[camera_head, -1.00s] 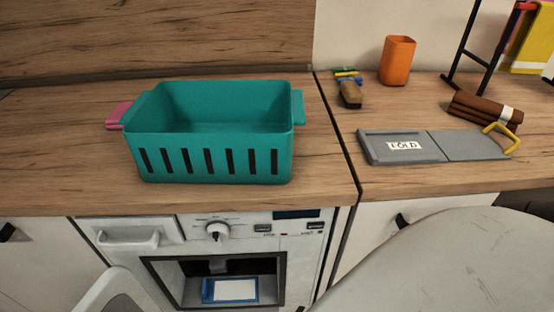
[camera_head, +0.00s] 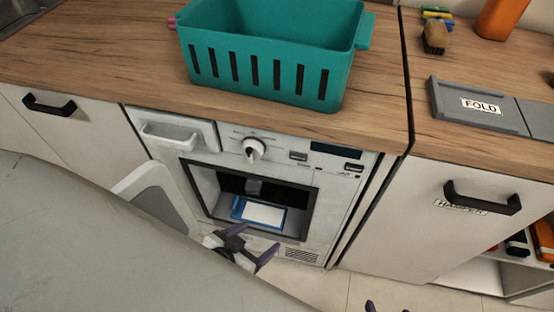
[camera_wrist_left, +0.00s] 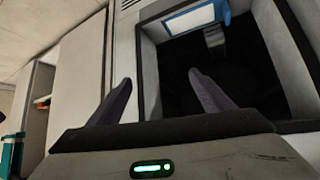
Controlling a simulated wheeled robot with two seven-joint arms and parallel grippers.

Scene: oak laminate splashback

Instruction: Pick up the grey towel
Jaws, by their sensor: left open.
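I cannot make out a grey towel in either current view. The washing machine (camera_head: 345,185) stands under the counter with its square opening showing and its door (camera_head: 158,195) swung out to the left. The inside is dark in the left wrist view, so its contents are hard to tell. My left gripper (camera_head: 258,238) is in front of the opening's lower edge. In the left wrist view its fingers (camera_wrist_left: 160,82) are apart with nothing between them. Small dark tips, probably my right gripper (camera_head: 371,306), just show at the bottom edge.
A blue-framed white panel (camera_head: 263,215) shows in the opening. A teal basket (camera_head: 270,65) stands on the counter, with a grey FOLD board (camera_head: 450,112) to its right. A cabinet door marked HAMPER (camera_head: 430,215) is right of the machine. Open floor (camera_head: 385,292) lies below.

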